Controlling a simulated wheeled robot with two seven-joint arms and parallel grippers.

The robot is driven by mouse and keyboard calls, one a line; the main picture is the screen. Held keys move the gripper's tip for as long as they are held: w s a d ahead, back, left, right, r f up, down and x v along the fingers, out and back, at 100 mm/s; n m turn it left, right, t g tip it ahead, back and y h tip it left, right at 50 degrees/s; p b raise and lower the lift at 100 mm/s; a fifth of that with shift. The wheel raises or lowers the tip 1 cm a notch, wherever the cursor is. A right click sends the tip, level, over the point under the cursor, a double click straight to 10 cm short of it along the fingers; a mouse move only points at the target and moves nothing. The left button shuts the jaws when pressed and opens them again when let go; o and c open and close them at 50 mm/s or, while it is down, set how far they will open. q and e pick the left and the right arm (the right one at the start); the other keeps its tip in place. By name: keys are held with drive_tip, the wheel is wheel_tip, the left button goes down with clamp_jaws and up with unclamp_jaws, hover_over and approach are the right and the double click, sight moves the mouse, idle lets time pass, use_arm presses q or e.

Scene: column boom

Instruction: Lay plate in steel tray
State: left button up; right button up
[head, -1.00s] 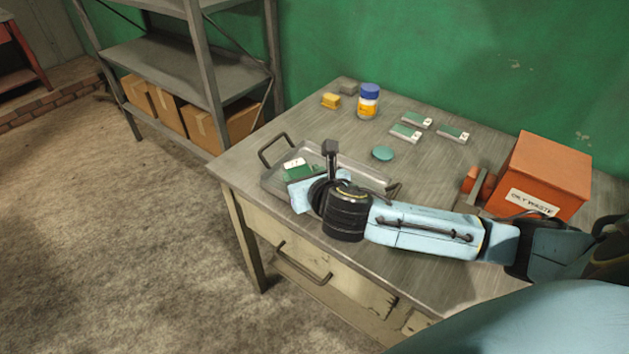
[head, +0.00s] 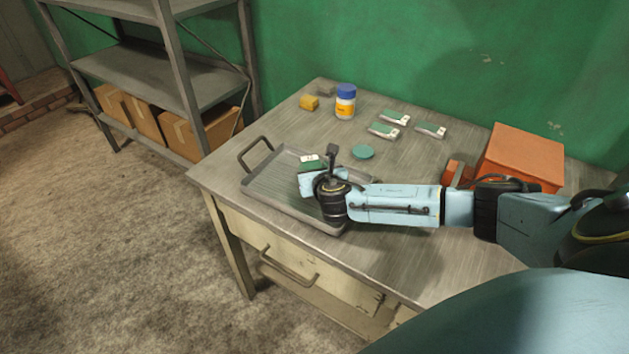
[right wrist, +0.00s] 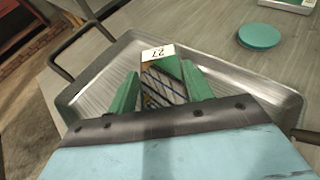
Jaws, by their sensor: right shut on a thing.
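The plate (head: 310,159) is a small green piece with a white numbered label, over the steel tray near its far side. It also shows in the right wrist view (right wrist: 158,53), with its label end up and darker stripes below. My right gripper (right wrist: 160,72) is shut on the plate, its green fingers on either side. I cannot tell whether the plate touches the tray floor. The steel tray (head: 262,186) is shallow and grey with raised handles, at the left of the table. My right forearm hides its right end. My left gripper is out of view.
Similar green plates with white labels (head: 430,130) lie further back. A round green disc (head: 363,152) lies behind the tray.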

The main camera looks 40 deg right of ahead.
drive_tip(key=shift+f+b, duration=0.45)
drive_tip(key=shift+f, duration=1.15)
drive_tip(key=o, duration=1.6)
drive_tip(key=p+v, duration=0.2)
drive_tip(key=v, duration=1)
